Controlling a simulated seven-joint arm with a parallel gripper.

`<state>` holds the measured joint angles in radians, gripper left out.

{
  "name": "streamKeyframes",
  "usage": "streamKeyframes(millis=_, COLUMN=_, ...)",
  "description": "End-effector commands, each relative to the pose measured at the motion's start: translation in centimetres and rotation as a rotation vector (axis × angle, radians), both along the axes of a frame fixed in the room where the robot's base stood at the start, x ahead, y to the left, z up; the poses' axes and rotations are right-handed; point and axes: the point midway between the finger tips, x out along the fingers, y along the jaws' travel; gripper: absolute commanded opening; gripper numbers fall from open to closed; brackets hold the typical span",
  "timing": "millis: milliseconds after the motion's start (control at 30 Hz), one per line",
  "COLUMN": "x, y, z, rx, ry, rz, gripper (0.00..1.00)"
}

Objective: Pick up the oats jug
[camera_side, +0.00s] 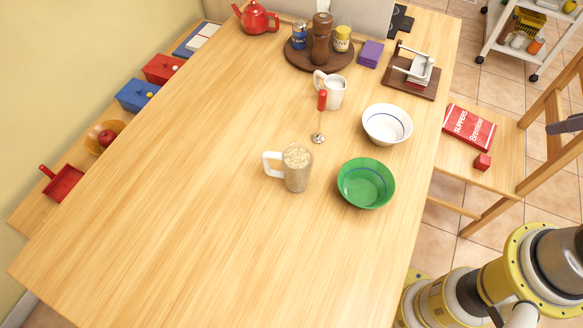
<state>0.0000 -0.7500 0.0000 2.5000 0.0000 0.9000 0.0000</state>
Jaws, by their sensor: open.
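The oats jug (297,169) is a clear jug filled with pale oats, with a white handle on its left side. It stands upright on the wooden table (180,210), left of the green bowl (366,183) and apart from it. My gripper cannot be made out in this view. Part of my yellow and grey arm shows at the bottom right, off the table and well away from the jug.
A red-handled utensil (320,118) is close behind the jug, near a white jug (332,92). A white bowl (387,124) stands behind the green bowl. A round tray (291,56) with containers is farther back. The table's left and front areas are clear.

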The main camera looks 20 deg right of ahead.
Motion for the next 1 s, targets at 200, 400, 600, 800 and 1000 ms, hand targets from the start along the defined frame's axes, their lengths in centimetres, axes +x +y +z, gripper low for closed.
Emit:
streamKeyframes(millis=200, x=0.0, y=0.0, z=0.0, rx=0.000, ry=0.000, rz=0.000, gripper=0.50)
streamKeyframes(millis=400, x=0.0, y=0.0, z=0.0, rx=0.000, ry=0.000, rz=0.000, gripper=0.56)
streamKeyframes(millis=600, x=-0.1, y=0.0, z=0.0, rx=-0.010, ry=0.004, rz=0.019, gripper=0.56)
streamKeyframes(millis=800, x=1.7, y=0.1, z=3.9, rx=-0.059, ry=-0.038, rz=0.111, gripper=0.56)
streamKeyframes(millis=1000, x=6.8, y=1.4, z=8.5, rx=-0.102, ry=-0.031, rz=0.252, gripper=0.56)
